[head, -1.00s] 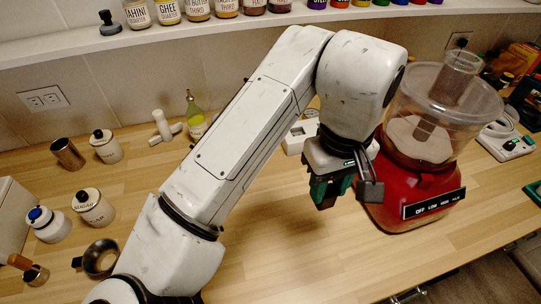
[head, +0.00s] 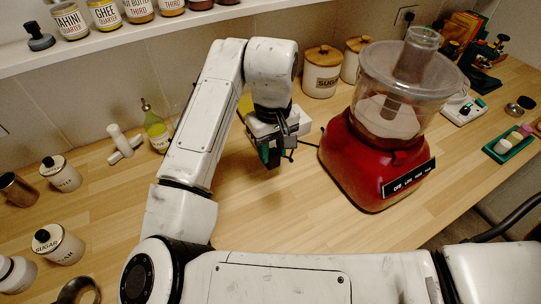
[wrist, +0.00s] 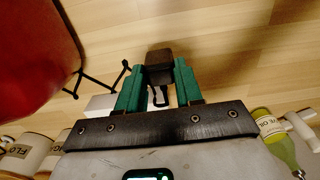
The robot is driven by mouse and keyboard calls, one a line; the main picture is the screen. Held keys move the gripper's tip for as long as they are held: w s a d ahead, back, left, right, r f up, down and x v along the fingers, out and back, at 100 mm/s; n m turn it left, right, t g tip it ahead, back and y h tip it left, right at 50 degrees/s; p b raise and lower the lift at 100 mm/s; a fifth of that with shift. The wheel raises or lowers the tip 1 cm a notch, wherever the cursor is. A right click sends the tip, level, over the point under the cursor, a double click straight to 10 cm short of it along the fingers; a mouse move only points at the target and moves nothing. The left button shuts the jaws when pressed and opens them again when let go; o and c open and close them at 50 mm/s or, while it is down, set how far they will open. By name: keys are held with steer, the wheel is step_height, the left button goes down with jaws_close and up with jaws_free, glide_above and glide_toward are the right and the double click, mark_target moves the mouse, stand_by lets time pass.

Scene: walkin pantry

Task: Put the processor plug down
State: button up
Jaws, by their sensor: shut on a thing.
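The processor plug (wrist: 159,62) is a small black block held between the green fingertips of my gripper (wrist: 159,82) in the wrist view. In the head view my gripper (head: 272,154) is over the wooden counter, left of the red food processor (head: 378,165). The plug is hard to make out there among the dark fingers. A thin black cord (wrist: 97,85) runs between the processor side and the gripper area. The gap between plug and counter is not clear.
Wooden counter (head: 265,215) is clear in front of the gripper. Wooden-lidded canisters (head: 322,72) stand behind the processor. A jar shelf (head: 150,32) runs along the wall.

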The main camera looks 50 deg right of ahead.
mark_target(271, 158)
steer(key=shift+w+d+f, duration=0.25)
steer(key=shift+w+f, duration=0.05)
steer(key=shift+f, duration=0.2)
steer(key=shift+w+d+f, duration=0.1)
steer(key=shift+w+f, duration=0.05)
steer(key=shift+f, duration=0.8)
steer(key=shift+w+d+f, duration=0.1)
steer(key=shift+f, duration=0.85)
steer(key=shift+f, duration=0.1)
steer(key=o, duration=1)
steer(key=shift+o, duration=0.2)
step_height(271, 158, up, 12)
steer(key=shift+r, duration=0.15)
